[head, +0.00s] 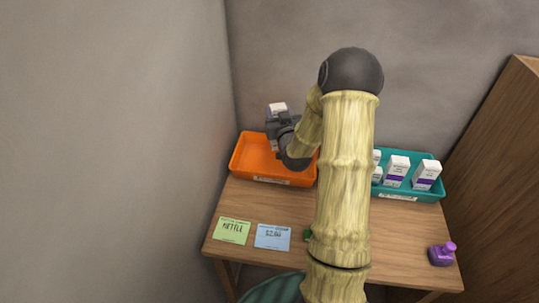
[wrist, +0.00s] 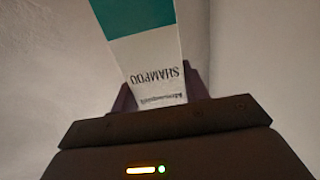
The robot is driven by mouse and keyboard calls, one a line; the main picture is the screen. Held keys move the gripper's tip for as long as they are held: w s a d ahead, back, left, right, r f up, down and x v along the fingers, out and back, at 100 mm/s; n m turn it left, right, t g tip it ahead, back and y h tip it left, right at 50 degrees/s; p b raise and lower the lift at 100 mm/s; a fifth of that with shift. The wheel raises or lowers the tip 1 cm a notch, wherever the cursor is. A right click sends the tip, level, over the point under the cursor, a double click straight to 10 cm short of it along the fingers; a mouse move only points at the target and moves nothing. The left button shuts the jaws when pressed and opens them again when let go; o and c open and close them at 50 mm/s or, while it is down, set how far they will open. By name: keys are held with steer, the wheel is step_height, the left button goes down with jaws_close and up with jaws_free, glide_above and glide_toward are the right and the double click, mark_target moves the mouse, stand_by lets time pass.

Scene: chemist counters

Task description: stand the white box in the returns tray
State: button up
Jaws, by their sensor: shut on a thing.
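My gripper (head: 283,128) is shut on a white box (head: 278,108) and holds it above the back of the orange tray (head: 243,171). In the wrist view the white box (wrist: 152,65) has a broad teal band and the word SHAMPOO, upside down in the picture. The box sits between the fingers and its gripped end is partly hidden. A teal tray (head: 421,196) on the right holds several white boxes (head: 397,168) with purple bands. Both trays have front labels too small to read, so I cannot tell which is the returns tray. The orange tray's visible floor looks empty.
The trays stand at the back of a wooden table (head: 220,244). A green card (head: 233,231) and a blue card (head: 272,237) lie at front left. A purple bottle (head: 441,254) stands at front right. A wooden panel (head: 502,170) rises at right. My arm hides the table's middle.

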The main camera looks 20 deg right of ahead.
steer(key=shift+w, duration=0.6)
steer(key=shift+s+r, duration=0.1)
steer(key=shift+f+p, duration=0.45)
steer(key=shift+f, duration=2.6)
steer(key=shift+f+p, duration=0.35)
steer(key=shift+f, duration=1.6)
